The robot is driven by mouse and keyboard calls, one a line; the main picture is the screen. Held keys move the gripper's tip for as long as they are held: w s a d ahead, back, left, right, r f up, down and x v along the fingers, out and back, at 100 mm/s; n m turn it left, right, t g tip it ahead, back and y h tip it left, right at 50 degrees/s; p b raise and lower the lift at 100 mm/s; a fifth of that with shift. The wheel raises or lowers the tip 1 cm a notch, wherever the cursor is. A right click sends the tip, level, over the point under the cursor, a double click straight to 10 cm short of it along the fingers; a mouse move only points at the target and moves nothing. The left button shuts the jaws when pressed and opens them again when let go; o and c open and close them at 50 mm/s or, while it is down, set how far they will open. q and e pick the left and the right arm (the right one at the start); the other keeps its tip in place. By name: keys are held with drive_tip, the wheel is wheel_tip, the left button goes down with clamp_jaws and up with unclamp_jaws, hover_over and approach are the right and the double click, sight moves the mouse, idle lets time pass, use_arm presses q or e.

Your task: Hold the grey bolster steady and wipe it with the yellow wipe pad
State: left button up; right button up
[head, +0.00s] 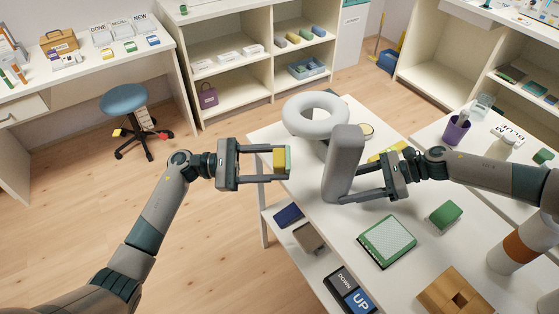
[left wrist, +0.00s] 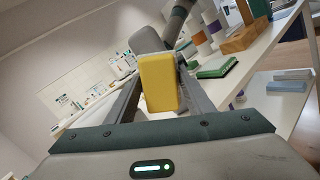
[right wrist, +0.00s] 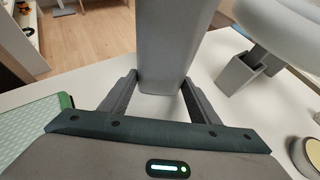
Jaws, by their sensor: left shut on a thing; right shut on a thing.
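The grey bolster (head: 343,160) stands upright on the white table (head: 290,135). My right gripper (head: 350,196) is shut on the lower part of the bolster; the right wrist view shows the bolster (right wrist: 170,45) between its fingers. My left gripper (head: 281,160) is shut on the yellow wipe pad (head: 280,158), held in the air to the left of the bolster with a gap between them in the head view. In the left wrist view the yellow pad (left wrist: 158,82) sits between the fingers, with the grey bolster (left wrist: 145,40) behind it.
A grey ring-shaped cushion (head: 315,112) on a stand is behind the bolster. A green-edged mat (head: 387,243), a green block (head: 445,215) and a wooden block (head: 455,292) lie toward the front. A lower shelf holds a dark blue item (head: 289,214) and DOWN and UP pads (head: 358,300).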

drive_tip(key=o, duration=1.2)
drive_tip(key=v, duration=1.2)
